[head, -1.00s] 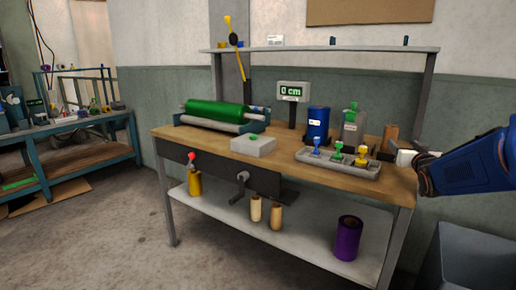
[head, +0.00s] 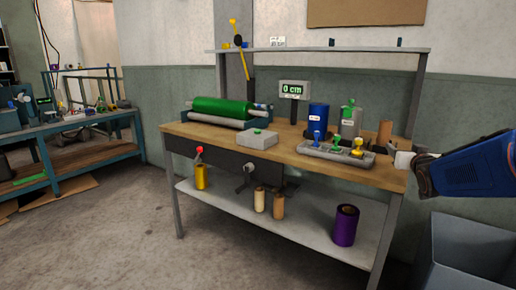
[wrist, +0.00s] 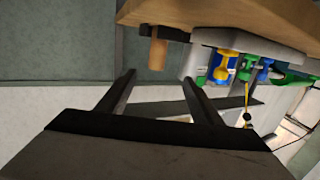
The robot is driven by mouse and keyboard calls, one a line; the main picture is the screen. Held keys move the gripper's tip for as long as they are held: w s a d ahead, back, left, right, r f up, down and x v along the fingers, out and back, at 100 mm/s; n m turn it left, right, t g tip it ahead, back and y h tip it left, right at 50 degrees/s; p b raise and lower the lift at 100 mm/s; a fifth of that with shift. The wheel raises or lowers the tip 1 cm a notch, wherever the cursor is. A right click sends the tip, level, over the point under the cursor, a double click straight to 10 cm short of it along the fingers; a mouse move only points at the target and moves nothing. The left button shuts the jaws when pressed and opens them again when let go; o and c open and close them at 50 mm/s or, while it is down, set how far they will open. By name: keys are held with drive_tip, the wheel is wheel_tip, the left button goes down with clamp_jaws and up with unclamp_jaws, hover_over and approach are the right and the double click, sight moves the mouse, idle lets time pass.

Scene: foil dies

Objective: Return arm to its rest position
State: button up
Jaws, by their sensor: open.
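My arm is the blue one at the right edge of the head view, and my gripper (head: 402,158) is at the right end of the workbench (head: 190,132). In the wrist view my gripper (wrist: 159,73) has its two dark fingers wide apart with nothing between them. The bench and its tray show upside down there, beyond the fingers. In the head view the die tray (head: 322,154) holds a blue die (head: 317,136), a green die (head: 335,142) and a yellow die (head: 357,147). The fingertips are hard to make out in the head view.
A green roll (head: 222,107), a grey box (head: 257,139), a display reading "0 cm" (head: 293,89), a blue canister (head: 317,116) and a grey canister (head: 350,122) stand on the bench. A purple roll (head: 345,225) is on the lower shelf. A grey bin (head: 470,245) stands below my arm.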

drive_tip(key=s+a+f+g+y, duration=0.1)
drive_tip(key=s+a+f+g, duration=0.3)
drive_tip(key=s, duration=0.9)
drive_tip(key=s+a+f+n+g+y, duration=0.1)
drive_tip(key=s+a+f+g, duration=0.3)
drive_tip(key=s+a+f, duration=0.4)
drive_tip(key=s+a+f+n+g+y, duration=0.1)
drive_tip(key=s+a+f+g, duration=0.3)
drive_tip(key=s, duration=1.5)
drive_tip(key=a+f, duration=0.2)
drive_tip(key=a, duration=0.2)
drive_tip(key=shift+f+y, duration=0.2)
drive_tip(key=shift+y, duration=0.2)
drive_tip(key=shift+a, duration=0.1)
